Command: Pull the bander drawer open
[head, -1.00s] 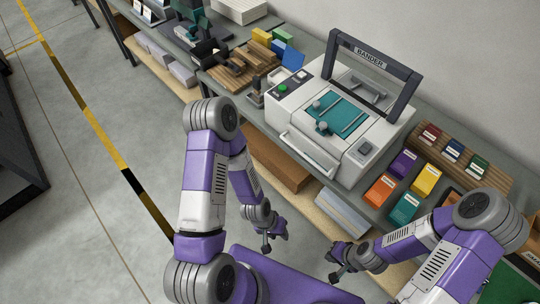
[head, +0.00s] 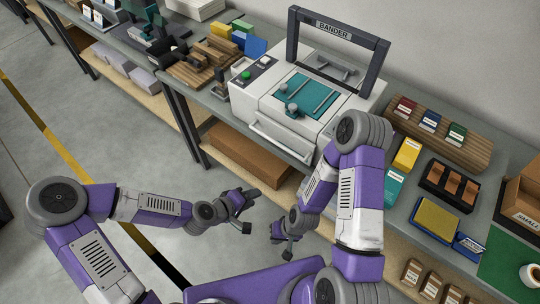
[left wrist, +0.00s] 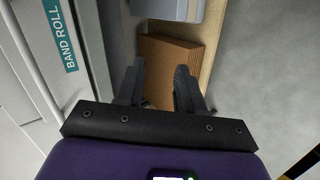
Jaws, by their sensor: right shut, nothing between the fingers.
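The bander (head: 320,95) is a white machine with a dark frame and teal top, standing on the bench. Its drawer front faces me, with a pale bar handle (head: 281,142) along it; the drawer looks shut. In the left wrist view a white front with a BAND ROLL label (left wrist: 61,36) and a bar (left wrist: 33,75) fill the left side. My left gripper (head: 252,210) is open and empty, below and in front of the handle, apart from it. Its fingers (left wrist: 158,88) show in the left wrist view. My right gripper (head: 284,243) is shut and empty, low and near my left one.
A brown cardboard stack (head: 250,155) lies on the shelf under the bench. Coloured boxes (head: 405,153), a wooden card rack (head: 470,146) and a dark tray (head: 448,185) stand right of the bander. Open floor (head: 120,145) lies to the left.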

